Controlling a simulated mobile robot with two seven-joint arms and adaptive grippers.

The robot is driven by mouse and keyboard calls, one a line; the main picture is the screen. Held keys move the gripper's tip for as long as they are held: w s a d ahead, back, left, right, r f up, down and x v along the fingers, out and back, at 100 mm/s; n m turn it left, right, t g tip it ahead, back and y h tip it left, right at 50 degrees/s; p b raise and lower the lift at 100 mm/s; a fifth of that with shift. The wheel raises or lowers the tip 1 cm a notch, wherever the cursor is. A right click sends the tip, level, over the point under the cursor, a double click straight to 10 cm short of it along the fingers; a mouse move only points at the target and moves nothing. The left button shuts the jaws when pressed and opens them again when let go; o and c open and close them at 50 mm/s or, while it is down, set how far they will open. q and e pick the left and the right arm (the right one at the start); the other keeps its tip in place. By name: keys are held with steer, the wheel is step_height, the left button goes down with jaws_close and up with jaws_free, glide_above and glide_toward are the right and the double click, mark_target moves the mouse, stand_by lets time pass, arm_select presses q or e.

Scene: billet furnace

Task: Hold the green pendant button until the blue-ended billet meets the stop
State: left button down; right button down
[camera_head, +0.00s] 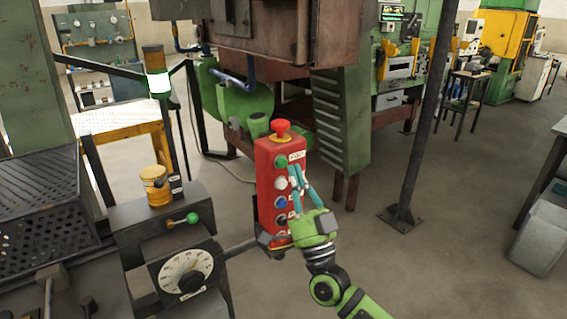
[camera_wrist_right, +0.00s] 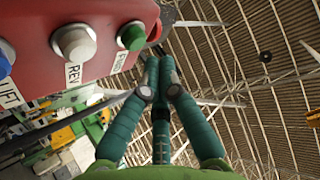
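The red pendant (camera_head: 267,190) stands upright with a column of buttons on its face and a red mushroom button (camera_head: 281,127) on top. Its green button (camera_head: 280,161) is the upper one on the face; it also shows in the right wrist view (camera_wrist_right: 131,36), beside the grey-white REV button (camera_wrist_right: 74,42). My right gripper (camera_head: 297,171) is in front of the pendant, its teal fingers pointing up. In the wrist view its fingertips (camera_wrist_right: 158,62) are together, empty, close to the green button; contact is not clear. My left gripper, the blue-ended billet and the stop are not seen.
A console with a dial (camera_head: 186,276), a green-knobbed lever (camera_head: 190,218) and a yellow cylinder (camera_head: 156,186) stands left of the pendant. Rusty, green machinery (camera_head: 342,115) is behind. A dark post (camera_head: 418,130) rises at right, with open floor around it.

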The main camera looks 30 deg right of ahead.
steer(key=s+p, duration=0.1)
steer(key=s, duration=0.3)
steer(key=shift+s+d, duration=0.15)
steer(key=shift+s, duration=0.1)
stand_by(0.3)
